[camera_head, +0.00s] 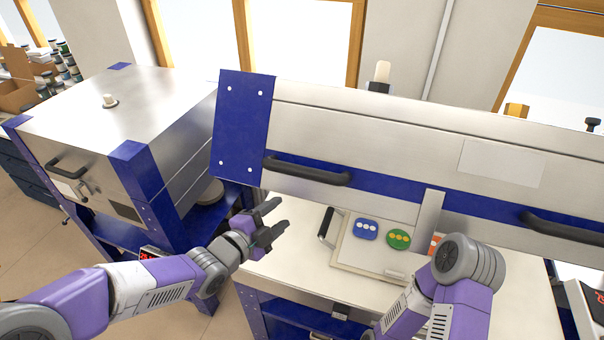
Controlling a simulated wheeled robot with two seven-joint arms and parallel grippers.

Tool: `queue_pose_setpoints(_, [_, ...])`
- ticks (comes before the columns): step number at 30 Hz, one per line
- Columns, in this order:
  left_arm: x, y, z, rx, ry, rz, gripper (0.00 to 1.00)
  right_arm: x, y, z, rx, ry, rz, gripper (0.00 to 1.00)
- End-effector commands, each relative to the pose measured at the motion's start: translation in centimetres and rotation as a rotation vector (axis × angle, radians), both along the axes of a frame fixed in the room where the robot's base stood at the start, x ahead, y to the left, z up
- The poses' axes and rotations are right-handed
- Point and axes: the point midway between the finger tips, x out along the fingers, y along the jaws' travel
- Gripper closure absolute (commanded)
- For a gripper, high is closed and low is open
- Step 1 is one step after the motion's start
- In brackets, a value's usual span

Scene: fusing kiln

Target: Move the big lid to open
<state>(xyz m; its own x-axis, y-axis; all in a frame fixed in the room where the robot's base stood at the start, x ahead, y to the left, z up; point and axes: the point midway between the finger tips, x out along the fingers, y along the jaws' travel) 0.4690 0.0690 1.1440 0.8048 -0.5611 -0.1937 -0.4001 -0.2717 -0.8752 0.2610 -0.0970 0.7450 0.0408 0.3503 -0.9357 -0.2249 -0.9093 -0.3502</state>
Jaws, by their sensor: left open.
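The big lid (390,135) is a wide silver box with blue corner plates and a blue lower band. It is raised clear of the pale kiln bed (290,262) below it, with a gap at the front. Its front has a black left handle (308,171) and a black right handle (562,228). My left gripper (279,219) is open and empty, below and a little left of the left handle, apart from it. My right arm (465,265) bends in front of the bed. My right gripper does not show.
A pale board (350,252) with blue, green and orange round-cornered pieces lies on the bed under the lid. A smaller silver kiln (125,110) with blue corners stands at the left. Shelves with jars are at the far left.

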Motion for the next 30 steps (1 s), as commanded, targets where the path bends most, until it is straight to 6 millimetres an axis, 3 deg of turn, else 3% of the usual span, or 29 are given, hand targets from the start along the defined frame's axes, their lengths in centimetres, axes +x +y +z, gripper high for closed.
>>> queue_pose_setpoints(1, [-0.6, -0.3, 3.0, 0.054, -0.123, -0.035, 0.47, 0.0, 0.0, -0.2, 0.0, 0.0, 0.0, 1.0])
queue_pose_setpoints(3, [-1.5, -0.7, 6.1, 0.124, -0.264, -0.077, 0.47, 0.0, 0.0, -0.2, 0.0, 0.0, 0.0, 1.0])
queue_pose_setpoints(6, [-2.6, -1.1, 9.1, 0.196, -0.405, -0.113, 0.47, 0.0, 0.0, -0.3, 0.0, 0.0, 0.0, 1.0])
queue_pose_setpoints(9, [-3.2, -1.3, 10.5, 0.233, -0.476, -0.129, 0.47, 0.0, 0.0, -0.3, 0.0, 0.0, 0.0, 1.0])
queue_pose_setpoints(14, [-2.3, -2.3, 10.9, 0.246, -0.497, -0.136, 0.47, 0.0, 0.0, -0.3, 0.0, 0.0, 0.0, 1.0])
queue_pose_setpoints(24, [1.4, -5.4, 11.2, 0.244, -0.492, -0.133, 0.47, 0.0, 0.0, 0.1, 0.0, 0.0, 0.0, 1.0])
queue_pose_setpoints(30, [2.3, -6.1, 11.2, 0.243, -0.491, -0.132, 0.47, 0.0, 0.0, 0.1, 0.0, 0.0, 0.0, 1.0])
